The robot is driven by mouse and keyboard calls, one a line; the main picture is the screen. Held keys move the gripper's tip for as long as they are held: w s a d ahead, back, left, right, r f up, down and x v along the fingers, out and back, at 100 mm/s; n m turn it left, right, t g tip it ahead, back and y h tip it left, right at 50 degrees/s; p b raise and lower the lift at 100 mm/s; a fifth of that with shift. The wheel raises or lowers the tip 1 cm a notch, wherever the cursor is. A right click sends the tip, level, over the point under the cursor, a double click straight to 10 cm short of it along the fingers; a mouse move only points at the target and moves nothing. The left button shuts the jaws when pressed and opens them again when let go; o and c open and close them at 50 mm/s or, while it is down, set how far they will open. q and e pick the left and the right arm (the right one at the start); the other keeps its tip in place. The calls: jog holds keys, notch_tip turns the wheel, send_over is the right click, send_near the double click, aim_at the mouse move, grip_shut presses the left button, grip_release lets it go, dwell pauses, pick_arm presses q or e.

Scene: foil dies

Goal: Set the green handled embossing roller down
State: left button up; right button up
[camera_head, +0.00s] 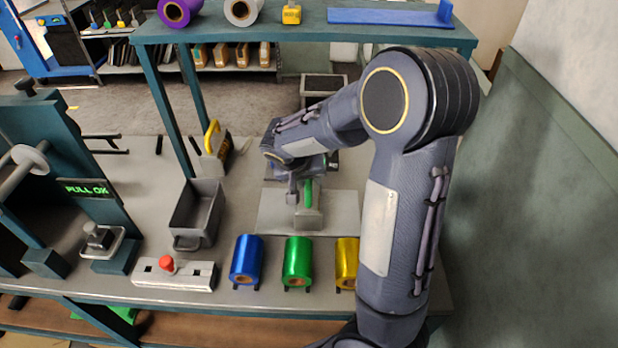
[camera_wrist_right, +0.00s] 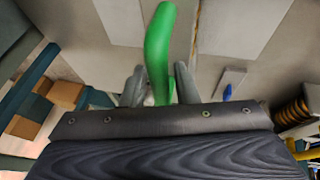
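The green handled embossing roller shows at the middle of the head view, its green handle (camera_head: 308,193) rising above a grey lower part (camera_head: 308,218). It is over the light grey plate (camera_head: 345,222) on the bench; I cannot tell whether it touches the plate. My right gripper (camera_head: 299,192) is at the handle. In the right wrist view the green handle (camera_wrist_right: 158,45) passes between the two fingers of the gripper (camera_wrist_right: 160,80), which close on both its sides. The roller's lower end is hidden there. My left gripper is not in view.
Blue (camera_head: 246,262), green (camera_head: 297,263) and gold (camera_head: 346,264) foil rolls lie along the front edge. A grey bin (camera_head: 197,213) and a red-knobbed block (camera_head: 174,274) are to the left. A machine reading PULL OK (camera_head: 86,190) stands farther left. A shelf (camera_head: 305,31) spans the back.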

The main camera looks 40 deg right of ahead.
jog(key=shift+o, duration=0.9)
jog(key=shift+r, duration=0.25)
jog(key=p+v, duration=0.1)
jog(key=v, duration=1)
jog(key=shift+r, duration=0.35)
jog(key=shift+a+f, duration=0.1)
jog(key=shift+a, duration=0.1)
